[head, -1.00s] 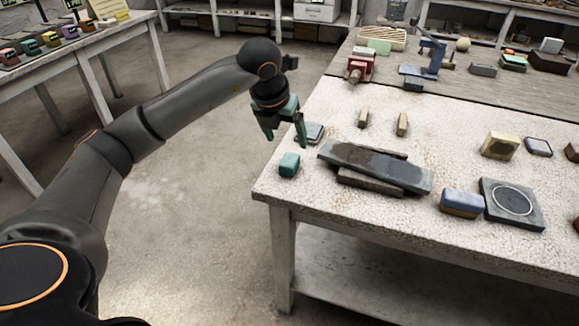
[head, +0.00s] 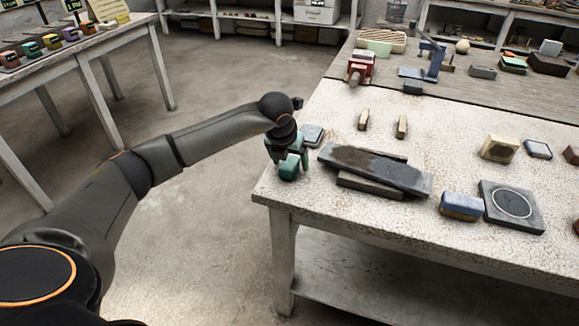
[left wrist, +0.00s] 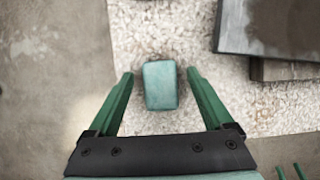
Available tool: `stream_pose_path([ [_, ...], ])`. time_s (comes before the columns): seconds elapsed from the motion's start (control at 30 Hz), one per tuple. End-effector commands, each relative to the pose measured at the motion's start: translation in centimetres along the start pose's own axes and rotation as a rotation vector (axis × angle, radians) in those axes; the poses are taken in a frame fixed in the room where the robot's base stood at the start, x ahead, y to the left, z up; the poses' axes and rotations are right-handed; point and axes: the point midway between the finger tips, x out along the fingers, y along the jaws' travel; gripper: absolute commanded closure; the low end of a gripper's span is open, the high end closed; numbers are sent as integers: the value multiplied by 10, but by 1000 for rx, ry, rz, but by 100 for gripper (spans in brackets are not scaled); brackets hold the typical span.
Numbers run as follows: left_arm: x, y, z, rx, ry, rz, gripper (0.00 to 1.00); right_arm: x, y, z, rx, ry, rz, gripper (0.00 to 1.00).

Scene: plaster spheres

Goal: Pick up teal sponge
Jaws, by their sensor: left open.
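The teal sponge (head: 289,168) is a small block on the white speckled table, near its left front corner. In the left wrist view the sponge (left wrist: 160,85) lies between the two green fingers, with a gap on each side. My left gripper (head: 290,160) is open and reaches down at the sponge; its fingertips (left wrist: 160,73) stand to either side of it. In the head view the gripper partly hides the sponge's upper side.
Stacked dark stone slabs (head: 375,170) lie right of the sponge. A small grey block (head: 313,134) sits just behind the gripper. The table's left edge is close.

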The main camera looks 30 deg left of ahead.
Motion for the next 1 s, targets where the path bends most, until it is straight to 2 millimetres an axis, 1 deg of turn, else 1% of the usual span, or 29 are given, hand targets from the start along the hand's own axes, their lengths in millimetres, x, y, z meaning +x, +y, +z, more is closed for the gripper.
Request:
stream_pose_path([
  [0.1,5,0,0,1,0,0,15,0,0,0,0,0,1,20],
  [0.27,5,0,0,1,0,0,15,0,0,0,0,0,1,20],
  [0.37,5,0,0,1,0,0,25,0,1,0,1,0,1,20],
  [1.0,4,0,0,1,0,0,97,-1,1,2,2,-3,2,20],
])
